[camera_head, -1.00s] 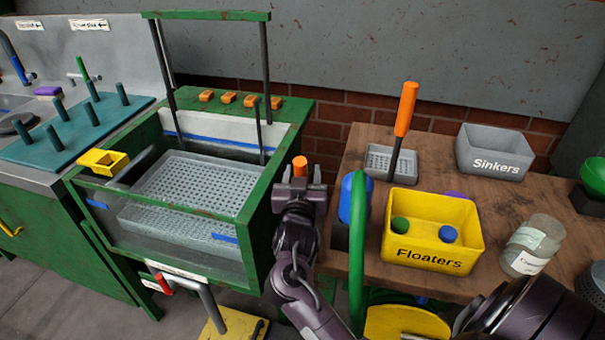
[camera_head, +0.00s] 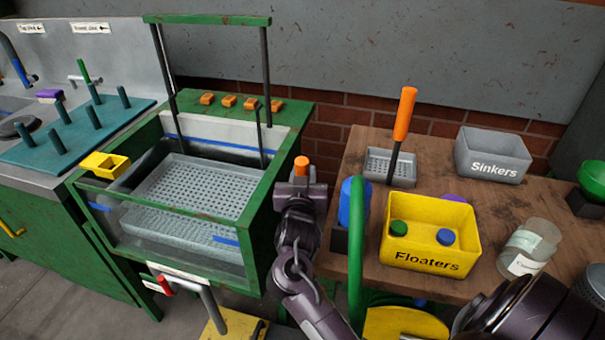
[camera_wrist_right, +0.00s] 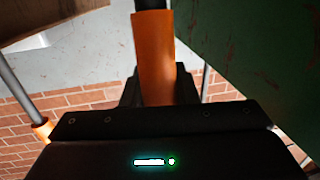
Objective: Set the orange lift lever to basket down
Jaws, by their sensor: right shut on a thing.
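The orange lift lever (camera_head: 301,163) stands at the right side of the green tank; only its top shows above my gripper in the head view. My right gripper (camera_head: 301,184) is shut around it. In the right wrist view the lever (camera_wrist_right: 154,58) runs upright between the jaws, its lower part hidden by the gripper body. The grey perforated basket (camera_head: 200,185) sits inside the clear-fronted tank (camera_head: 262,187), under the green crossbar with dark uprights. My left gripper is not in view.
A wooden table at right bears a yellow Floaters bin (camera_head: 430,262), a grey Sinkers bin (camera_head: 492,158), an orange-handled scoop (camera_head: 404,115) and a jar (camera_head: 530,248). A blue object (camera_head: 354,203) and a green hoop (camera_head: 356,270) stand close right of my right gripper.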

